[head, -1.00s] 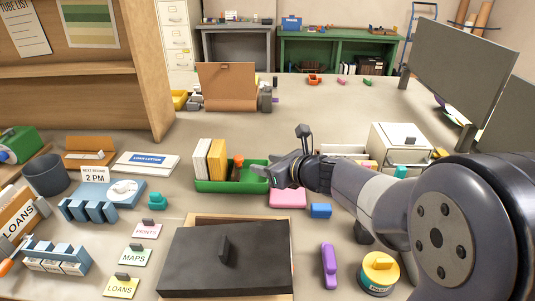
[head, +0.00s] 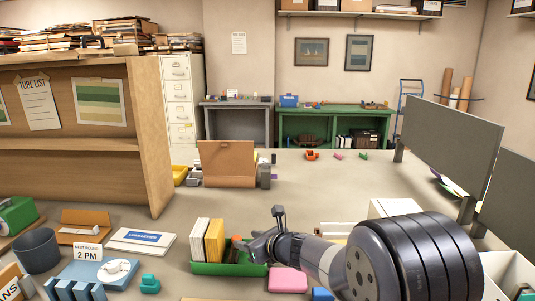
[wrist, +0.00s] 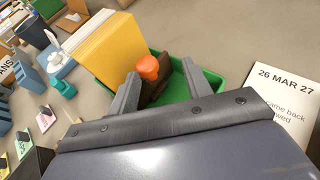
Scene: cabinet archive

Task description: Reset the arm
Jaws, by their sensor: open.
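My gripper (head: 262,243) is over the right part of a green tray (head: 205,269) on the table. In the wrist view my gripper (wrist: 160,82) has its two fingers spread apart, with nothing held between them. Beyond the fingers, an orange-topped stamp with a brown body (wrist: 148,68) sits in the green tray (wrist: 208,92). Yellow and white upright folders (head: 213,241) fill the tray's left part. My arm reaches in from the lower right and hides part of the table.
A pink block (head: 288,280) lies right of the tray. A blue block (head: 322,294) is near it. Dark panels (head: 450,145) stand at the right. A dark cup (head: 37,250) and a blue rack (head: 95,275) are at the left.

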